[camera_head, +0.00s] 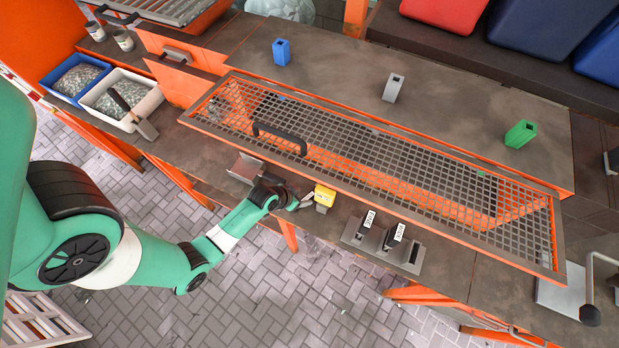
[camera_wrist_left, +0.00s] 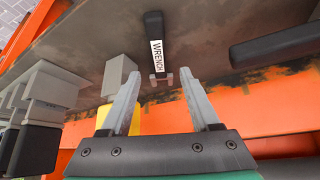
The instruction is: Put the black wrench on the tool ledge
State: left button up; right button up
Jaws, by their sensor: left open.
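The black wrench (camera_wrist_left: 154,35) shows in the left wrist view, with a white label reading WRENCH and a small metal end toward me. It lies ahead of my left gripper (camera_wrist_left: 158,85), whose two fingers are apart with nothing gripped. In the head view the left gripper (camera_head: 302,202) is over the bench's front strip, beside a yellow block (camera_head: 324,194). Right of it, two black labelled tools (camera_head: 369,219) (camera_head: 396,236) stand at grey metal holders (camera_head: 414,257); their labels are too small to read. I cannot tell which surface is the tool ledge. The right gripper is out of view.
A large grate (camera_head: 400,170) with a black handle (camera_head: 279,138) fills the middle of the bench. A grey bracket (camera_head: 245,168) lies near my left wrist. Blue (camera_head: 281,52), grey (camera_head: 393,87) and green (camera_head: 521,133) blocks stand behind the grate. Two bins (camera_head: 120,98) (camera_head: 75,78) sit at left.

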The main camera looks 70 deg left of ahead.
aim_at(310, 195)
pick_arm(q)
jog(key=b+x, duration=0.1)
jog(key=x, duration=0.3)
jog(key=shift+w+a+f, duration=0.1)
jog(key=shift+w+f, duration=0.15)
jog(key=shift+w, duration=0.15)
grip_shut()
